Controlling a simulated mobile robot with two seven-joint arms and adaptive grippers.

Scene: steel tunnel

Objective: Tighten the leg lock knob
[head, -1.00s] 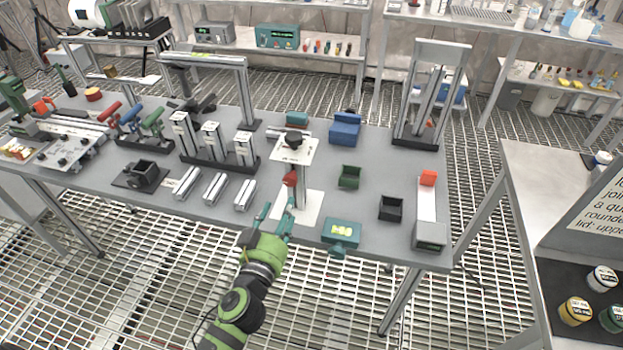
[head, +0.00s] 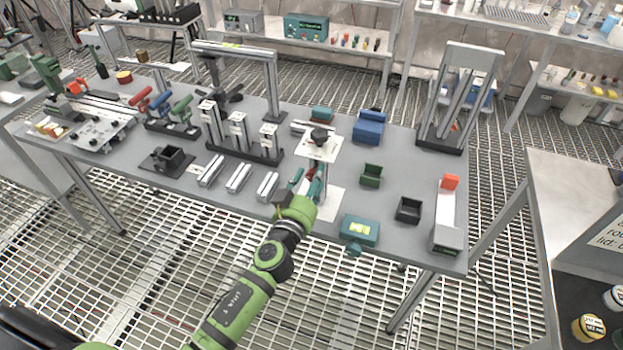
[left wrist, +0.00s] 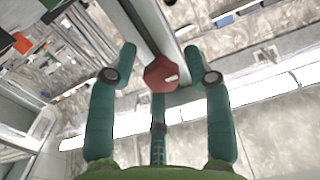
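The red leg lock knob (left wrist: 160,75) sits on the side of an upright metal post, with a small white mark on its face. In the head view the knob (head: 311,173) is partly covered by my left gripper (head: 307,184). The post stands on a white base plate (head: 331,203) and carries a white top plate (head: 319,147) with a black knob. In the left wrist view my left gripper (left wrist: 160,67) is open, its teal fingers on either side of the red knob with gaps between. My right gripper is not in view.
A teal box (head: 359,230) stands right of the base plate near the table's front edge. Several metal bars (head: 238,179) lie to the left. The floor before the table is open grating.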

